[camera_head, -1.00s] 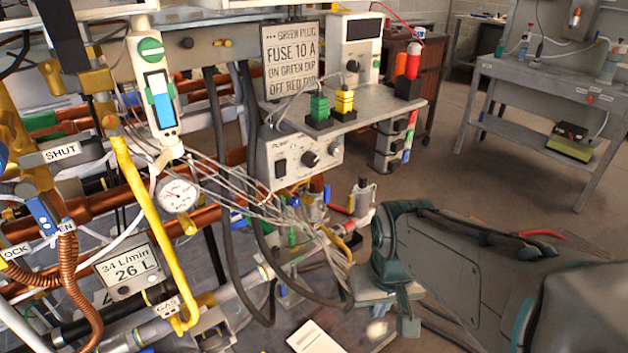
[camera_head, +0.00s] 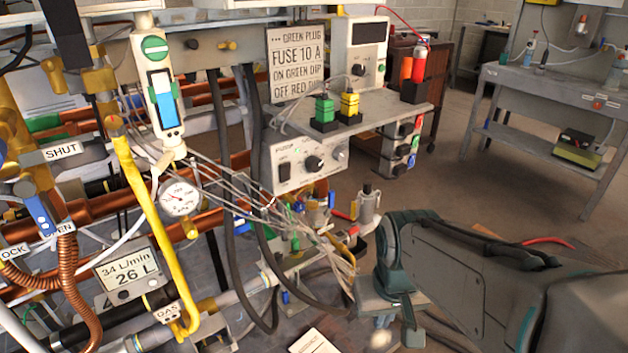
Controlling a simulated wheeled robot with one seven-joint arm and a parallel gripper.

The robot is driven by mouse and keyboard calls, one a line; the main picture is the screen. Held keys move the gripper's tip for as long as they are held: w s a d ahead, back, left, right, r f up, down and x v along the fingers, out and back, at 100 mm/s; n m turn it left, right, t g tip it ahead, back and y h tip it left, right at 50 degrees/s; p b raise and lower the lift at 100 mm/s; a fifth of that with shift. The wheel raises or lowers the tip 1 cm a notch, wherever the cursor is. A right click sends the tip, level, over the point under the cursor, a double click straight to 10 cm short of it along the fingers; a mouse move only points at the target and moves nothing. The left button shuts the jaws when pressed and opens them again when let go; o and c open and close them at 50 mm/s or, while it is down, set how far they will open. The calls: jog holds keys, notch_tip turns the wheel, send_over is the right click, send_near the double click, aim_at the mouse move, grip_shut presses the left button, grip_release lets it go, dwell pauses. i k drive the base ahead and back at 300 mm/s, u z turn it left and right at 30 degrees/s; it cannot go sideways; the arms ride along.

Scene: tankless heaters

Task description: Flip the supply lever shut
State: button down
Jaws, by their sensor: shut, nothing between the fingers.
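A lever with a blue handle (camera_head: 41,215) is at the far left, on the brass and copper pipework. My gripper (camera_head: 405,326) hangs below my teal wrist, right of centre. It is shut and empty, well to the right of the lever and apart from it. Its fingertips are hard to make out.
A long yellow gas lever (camera_head: 146,225), a gauge (camera_head: 179,197) and a flow display (camera_head: 128,272) stand between. Black hoses and loose thin cables (camera_head: 290,232) hang left of my wrist. A control box (camera_head: 306,168) and shelf overhang the middle. Open floor lies behind my arm.

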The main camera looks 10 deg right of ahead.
aim_at(331, 194)
jog(key=k, duration=0.5)
jog(key=z, duration=1.6)
jog(key=i, duration=1.1)
jog(key=u, duration=2.5)
jog(key=i, duration=0.35)
jog(key=u, duration=0.1)
